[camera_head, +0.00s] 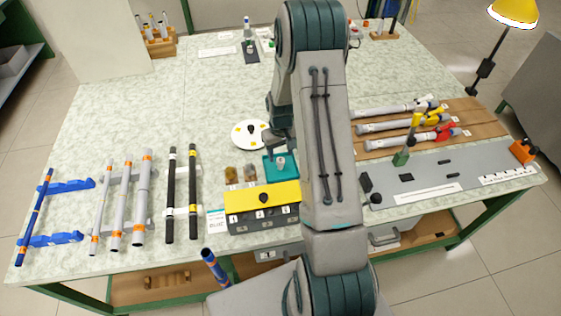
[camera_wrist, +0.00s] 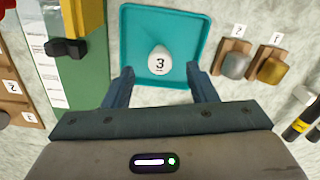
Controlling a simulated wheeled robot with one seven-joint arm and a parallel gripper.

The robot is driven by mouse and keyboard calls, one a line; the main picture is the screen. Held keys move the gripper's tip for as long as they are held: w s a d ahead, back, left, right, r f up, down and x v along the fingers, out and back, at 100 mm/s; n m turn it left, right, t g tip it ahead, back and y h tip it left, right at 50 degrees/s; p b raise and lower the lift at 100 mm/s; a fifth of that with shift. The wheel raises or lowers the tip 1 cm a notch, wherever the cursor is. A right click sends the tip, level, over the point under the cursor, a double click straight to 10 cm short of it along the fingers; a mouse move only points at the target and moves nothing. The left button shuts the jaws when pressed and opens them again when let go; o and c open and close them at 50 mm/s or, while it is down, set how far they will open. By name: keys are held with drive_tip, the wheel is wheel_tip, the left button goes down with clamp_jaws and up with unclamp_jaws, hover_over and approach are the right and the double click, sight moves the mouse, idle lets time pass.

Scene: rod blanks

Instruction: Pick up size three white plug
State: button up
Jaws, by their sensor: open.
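A white plug (camera_wrist: 159,60) marked 3 stands on a teal tray (camera_wrist: 190,18) in the wrist view. In the head view the plug (camera_head: 281,162) shows small on the teal tray (camera_head: 270,172), left of my arm. My gripper (camera_wrist: 160,88) is open, its two blue fingers reaching over the tray's near edge, one on each side below the plug. The plug is apart from both fingers, with nothing between them. In the head view my gripper is mostly hidden by the arm.
Two plugs, one grey (camera_wrist: 235,65) and one brass (camera_wrist: 271,71), sit on wooden pads beside the tray. A yellow-topped box (camera_head: 262,196) stands in front of it. Black rods (camera_head: 193,190) lie to the left. A round white disc (camera_head: 250,134) lies behind the tray.

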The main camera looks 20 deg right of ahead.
sight(281, 159)
drive_tip(key=shift+w+f+p, duration=0.1)
drive_tip(key=shift+f+p, duration=0.3)
drive_tip(key=shift+f, duration=1.25)
drive_tip(key=c, duration=1.1)
drive_tip(key=shift+o, duration=0.2)
drive_tip(key=shift+r, duration=0.1)
drive_tip(key=shift+r+b, duration=0.4)
drive_tip(key=shift+r, duration=0.4)
wheel_tip(281, 159, up, 2)
drive_tip(key=shift+r+b, duration=0.15)
drive_tip(key=shift+b, duration=0.3)
drive_tip(key=s+d+r+b, duration=0.2)
drive_tip(key=s+d+r, duration=0.2)
drive_tip(key=s+r, duration=0.3)
drive_tip(key=s, duration=0.4)
